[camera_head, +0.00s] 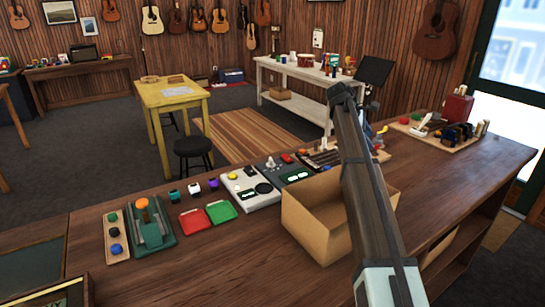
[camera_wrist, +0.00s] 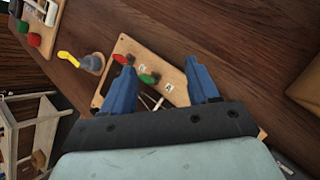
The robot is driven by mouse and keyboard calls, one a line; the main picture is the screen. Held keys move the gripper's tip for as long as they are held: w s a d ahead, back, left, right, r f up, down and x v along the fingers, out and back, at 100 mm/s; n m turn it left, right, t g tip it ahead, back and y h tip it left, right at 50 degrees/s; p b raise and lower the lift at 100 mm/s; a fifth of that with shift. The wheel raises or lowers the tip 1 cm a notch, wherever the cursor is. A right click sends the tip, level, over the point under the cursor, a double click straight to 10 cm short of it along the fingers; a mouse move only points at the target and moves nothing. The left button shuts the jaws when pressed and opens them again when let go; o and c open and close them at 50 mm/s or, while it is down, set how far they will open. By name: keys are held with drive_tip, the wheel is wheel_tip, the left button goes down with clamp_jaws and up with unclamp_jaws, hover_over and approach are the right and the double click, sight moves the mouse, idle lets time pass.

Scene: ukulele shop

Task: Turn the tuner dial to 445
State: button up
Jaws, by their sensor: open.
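Two devices with green-lit displays stand mid-counter in the head view. One is a pale unit (camera_head: 250,188) with a round black dial (camera_head: 263,188) and a yellow button. The other is a darker unit (camera_head: 292,173) just behind it to the right. I cannot tell which is the tuner, and the digits are too small to read. My gripper (camera_wrist: 163,82) is open and empty, its blue fingers apart over a wooden board (camera_wrist: 128,47) with red and green knobs. In the head view my arm hides most of my gripper. Neither display unit shows in the wrist view.
An open cardboard box (camera_head: 318,232) stands right of the pale unit, beside my arm. Red (camera_head: 196,219) and green (camera_head: 221,211) trays lie to its left. A yellow-levered fixture (camera_wrist: 92,64) stands near the knob board. The front left counter is mostly clear.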

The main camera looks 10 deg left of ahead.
drive_tip(key=s+a+r+n+y, duration=0.1)
drive_tip(key=s+a+n, duration=0.1)
drive_tip(key=a, duration=0.9)
drive_tip(key=s+a+r+n+y, duration=0.1)
drive_tip(key=a+r+n, duration=0.1)
drive_tip(key=a, duration=1)
drive_tip(key=n+y, duration=0.1)
drive_tip(key=n, duration=0.2)
approach(271, 158)
drive_tip(key=shift+g, duration=0.5)
drive_tip(key=x, duration=0.8)
drive_tip(key=shift+w+d+f, duration=0.2)
drive_tip(key=shift+w, duration=0.2)
drive_tip(key=c, duration=1)
drive_tip(key=shift+m+g, duration=0.3)
drive_tip(key=shift+m, duration=0.7)
drive_tip(key=shift+c, duration=0.2)
